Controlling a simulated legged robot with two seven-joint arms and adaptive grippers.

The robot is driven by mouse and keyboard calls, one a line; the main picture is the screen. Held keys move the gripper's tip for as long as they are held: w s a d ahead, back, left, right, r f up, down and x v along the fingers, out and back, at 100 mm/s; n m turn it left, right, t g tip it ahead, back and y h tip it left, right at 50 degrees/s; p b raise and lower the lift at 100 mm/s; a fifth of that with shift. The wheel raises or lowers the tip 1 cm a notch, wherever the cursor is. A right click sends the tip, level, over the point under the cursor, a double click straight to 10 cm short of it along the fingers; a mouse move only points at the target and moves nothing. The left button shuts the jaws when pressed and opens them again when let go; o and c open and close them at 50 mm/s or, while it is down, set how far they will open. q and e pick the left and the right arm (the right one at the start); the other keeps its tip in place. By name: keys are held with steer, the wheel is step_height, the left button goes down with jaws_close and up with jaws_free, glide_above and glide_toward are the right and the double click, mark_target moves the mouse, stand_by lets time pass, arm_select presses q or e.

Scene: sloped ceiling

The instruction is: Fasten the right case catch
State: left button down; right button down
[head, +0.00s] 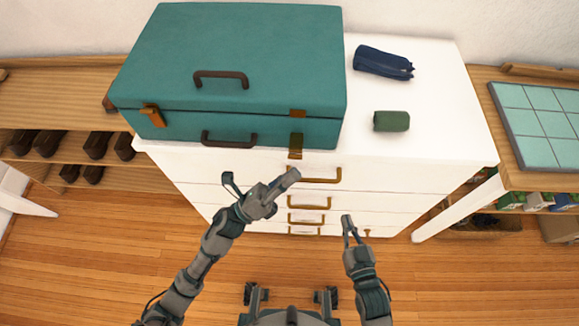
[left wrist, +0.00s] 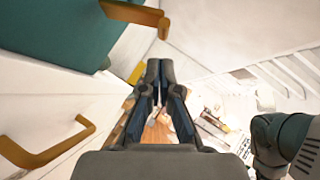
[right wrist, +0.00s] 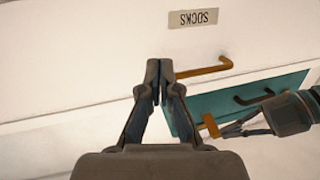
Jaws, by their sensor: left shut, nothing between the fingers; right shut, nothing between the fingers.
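The teal case (head: 228,62) stands closed on the white dresser. Its right catch (head: 296,142) is a brass piece on the front that hangs down past the case's lower edge; a separate brass piece (head: 297,113) is on the lid edge above it. In the left wrist view a brass catch (left wrist: 135,12) sticks out from the case (left wrist: 50,30) at the top. My left gripper (head: 294,175) is shut and empty, just below and in front of the right catch, apart from it. My right gripper (head: 347,220) is shut and empty, lower and further right, before the drawers.
The left catch (head: 152,115) is at the case's front left. Dark handles (head: 221,78) sit on the lid and front. A blue pouch (head: 382,62) and a green roll (head: 391,121) lie on the dresser top (head: 440,95). Brass drawer handles (head: 315,175) project below the case.

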mark_target(296, 146)
arm_select(q)
steer(key=shift+w+a+r, duration=0.25)
steer(key=shift+w+r, duration=0.05)
steer(key=shift+r, duration=0.2)
steer(key=shift+w+a+r, duration=0.2)
steer(key=shift+w+r, duration=0.1)
steer(key=shift+r, duration=0.15)
arm_select(e)
steer(key=shift+s+a+f+g, duration=0.1)
steer(key=shift+a+f+g, duration=0.2)
steer(key=shift+f, duration=0.05)
arm_select(q)
steer(key=shift+d, duration=0.25)
arm_select(e)
steer(key=shift+d, duration=0.2)
